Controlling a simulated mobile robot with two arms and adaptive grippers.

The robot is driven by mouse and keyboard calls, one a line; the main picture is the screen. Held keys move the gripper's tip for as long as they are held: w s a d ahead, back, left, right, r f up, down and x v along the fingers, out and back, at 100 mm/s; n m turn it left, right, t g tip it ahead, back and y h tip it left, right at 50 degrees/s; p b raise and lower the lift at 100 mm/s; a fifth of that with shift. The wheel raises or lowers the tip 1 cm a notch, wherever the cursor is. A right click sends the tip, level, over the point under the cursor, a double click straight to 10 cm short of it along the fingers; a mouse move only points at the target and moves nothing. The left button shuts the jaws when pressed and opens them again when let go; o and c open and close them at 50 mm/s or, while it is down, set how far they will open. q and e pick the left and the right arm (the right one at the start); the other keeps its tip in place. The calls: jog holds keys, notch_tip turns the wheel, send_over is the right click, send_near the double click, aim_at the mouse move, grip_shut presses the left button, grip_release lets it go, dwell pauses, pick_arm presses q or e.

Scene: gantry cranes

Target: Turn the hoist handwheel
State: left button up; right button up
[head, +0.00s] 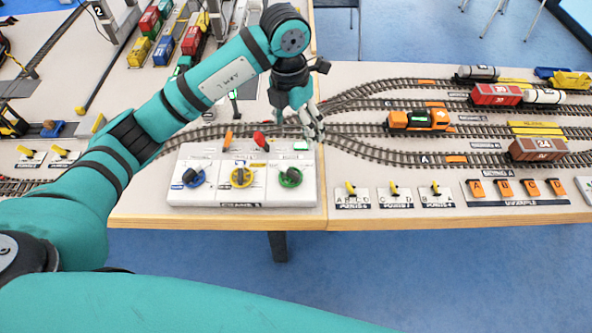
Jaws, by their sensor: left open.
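A white control box (216,200) stands at the table's front edge, with a dark label on its front that seems to read CRANE 1. I cannot read which one is the hoist handwheel. My left gripper (314,130) is open and empty, above and behind the box's back right corner, apart from the wheels. My right gripper is not in view.
An orange lever (227,139) and a red lever (262,141) stand at the box's back. Model tracks run behind, with an orange locomotive (418,120) and a brown wagon (538,149). Small yellow-lever switches (394,188) line the front edge at right. Space directly above the wheels is free.

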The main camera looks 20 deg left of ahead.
aim_at(290, 171)
pick_arm(q)
jog(key=shift+y, duration=0.5)
jog(key=f+p, duration=0.1)
jog(key=f, duration=0.4)
jog(key=a+f+p, duration=0.1)
jog(key=f, duration=0.4)
jog(key=f+p, duration=0.1)
jog(key=f, duration=0.5)
jog(key=shift+s+a, duration=0.15)
jog(key=shift+a, duration=0.15)
jog(key=shift+f, duration=0.7)
jog(key=shift+c, duration=0.6)
jog(key=c, duration=1.1)
jog(key=shift+o, duration=0.2)
